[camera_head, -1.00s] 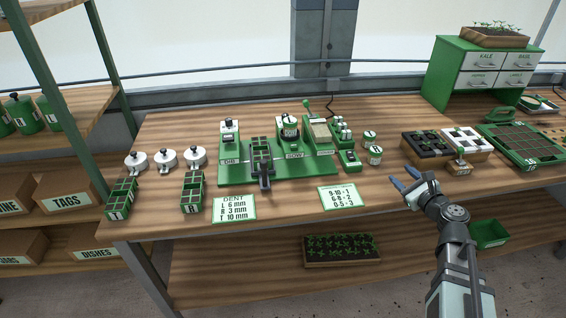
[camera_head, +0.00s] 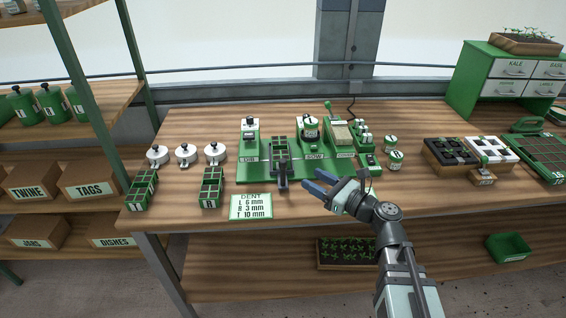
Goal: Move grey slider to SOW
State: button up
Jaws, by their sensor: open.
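The SOW station (camera_head: 311,128) has a round white-and-green hopper. My gripper (camera_head: 312,182) is open and empty, its dark blue fingers pointing left towards the slider. It is a short way right of the slider, apart from it in the picture.
A DENT card (camera_head: 251,206) lies in front of the base. Green cell strips (camera_head: 141,190) and white round knobbed parts (camera_head: 186,153) are at the left. Small jars (camera_head: 396,159) and black and white trays (camera_head: 452,154) are right. My arm hides part of the table front.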

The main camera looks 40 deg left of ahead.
aim_at(286, 164)
jog(key=a, duration=1.2)
jog(key=shift+a, duration=0.15)
jog(key=shift+c, duration=0.4)
grip_shut()
